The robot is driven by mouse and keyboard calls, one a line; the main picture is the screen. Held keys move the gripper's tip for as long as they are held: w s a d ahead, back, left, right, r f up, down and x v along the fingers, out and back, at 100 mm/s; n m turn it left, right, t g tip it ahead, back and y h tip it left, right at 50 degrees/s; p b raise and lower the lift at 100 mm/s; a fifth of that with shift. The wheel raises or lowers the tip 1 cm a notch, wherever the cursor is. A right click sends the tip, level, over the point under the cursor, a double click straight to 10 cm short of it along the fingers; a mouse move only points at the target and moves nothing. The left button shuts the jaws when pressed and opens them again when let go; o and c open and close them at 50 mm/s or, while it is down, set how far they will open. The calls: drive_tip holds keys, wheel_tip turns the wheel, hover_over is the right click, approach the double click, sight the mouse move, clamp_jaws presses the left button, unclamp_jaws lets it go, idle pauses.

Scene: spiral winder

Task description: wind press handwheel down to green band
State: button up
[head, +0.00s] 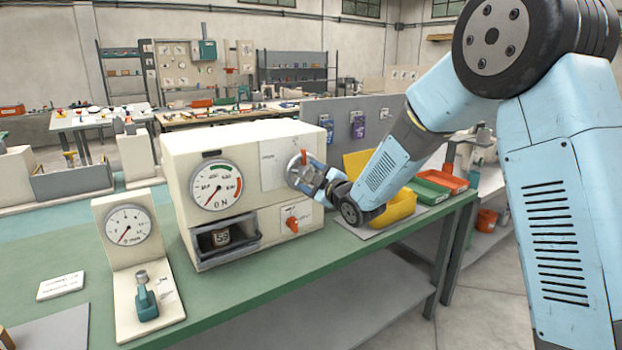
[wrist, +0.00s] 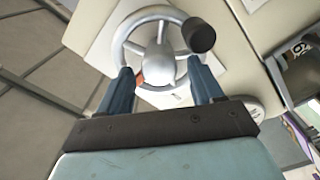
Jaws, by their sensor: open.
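The cream press box (head: 232,141) stands on the green bench. Its round dial (head: 217,186) has a green band at the top and a red band at the right; the red needle points to the lower left, off the green. The silver handwheel (wrist: 158,45) on the box has spokes and a dark knob (wrist: 199,35). In the head view the handwheel (head: 294,168) is partly hidden by my gripper (head: 307,177). My gripper (wrist: 159,67) is open, its two blue fingers at the wheel's lower rim, one on each side of the hub. Contact is unclear.
Below the wheel is an orange switch (head: 291,224). A dark recess (head: 227,240) in the box holds a small numbered object. A smaller gauge stand (head: 128,224) stands at the left.

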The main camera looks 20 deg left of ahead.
drive_tip(key=shift+c, duration=0.3)
drive_tip(key=c, duration=1)
